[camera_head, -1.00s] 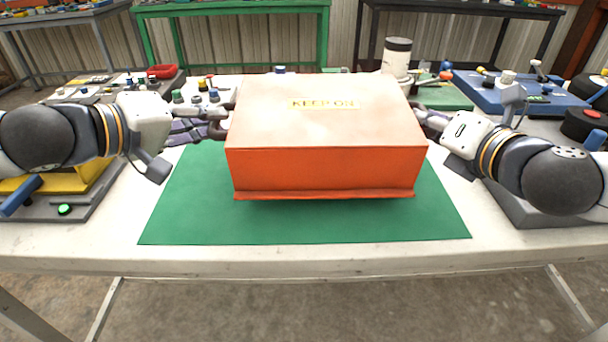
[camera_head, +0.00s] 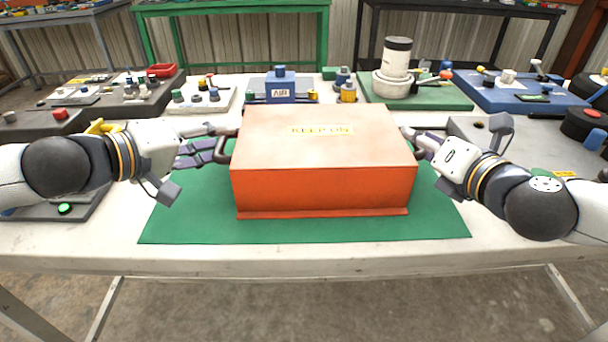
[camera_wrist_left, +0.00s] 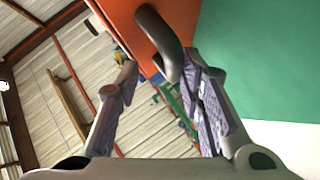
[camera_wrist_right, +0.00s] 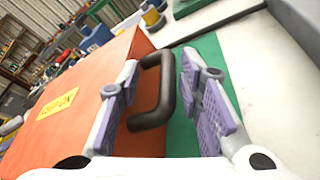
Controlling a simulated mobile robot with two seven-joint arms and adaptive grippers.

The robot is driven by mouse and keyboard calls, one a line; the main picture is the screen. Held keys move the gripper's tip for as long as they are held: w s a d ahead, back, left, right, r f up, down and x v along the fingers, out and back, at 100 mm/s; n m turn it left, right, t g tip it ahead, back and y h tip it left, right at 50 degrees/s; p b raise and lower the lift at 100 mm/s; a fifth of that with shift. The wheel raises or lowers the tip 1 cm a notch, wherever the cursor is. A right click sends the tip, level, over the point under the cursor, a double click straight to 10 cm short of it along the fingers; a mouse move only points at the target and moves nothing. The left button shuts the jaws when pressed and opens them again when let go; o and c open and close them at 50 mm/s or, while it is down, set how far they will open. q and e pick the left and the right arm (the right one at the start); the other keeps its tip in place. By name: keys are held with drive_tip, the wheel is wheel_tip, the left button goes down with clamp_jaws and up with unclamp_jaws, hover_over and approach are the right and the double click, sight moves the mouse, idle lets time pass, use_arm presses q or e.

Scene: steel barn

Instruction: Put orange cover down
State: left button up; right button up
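The orange cover (camera_head: 325,185), a box with a yellow "KEEP ON" label (camera_head: 320,130), sits level and appears to rest on the green mat (camera_head: 195,215). It has a dark handle at each end. My left gripper (camera_head: 222,140) is at the left handle; in the left wrist view its fingers are spread and the dark handle (camera_wrist_left: 160,40) lies between them, close to one finger. My right gripper (camera_head: 412,140) is at the right handle; in the right wrist view its fingers are spread with the handle (camera_wrist_right: 162,95) between them. The cover's underside is hidden.
Behind the cover stand a blue block marked "AIR" (camera_head: 281,88), a white cylinder on a round base (camera_head: 396,70) and a blue panel (camera_head: 520,92). A grey plate with a green button (camera_head: 64,209) lies at left. The mat's front strip is clear.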

idle(0.3)
drive_tip(key=shift+s+d, duration=0.15)
drive_tip(key=shift+s, duration=0.05)
drive_tip(key=v, duration=0.7)
use_arm(q)
drive_tip(key=v, duration=1.2)
drive_tip(key=shift+f, duration=0.1)
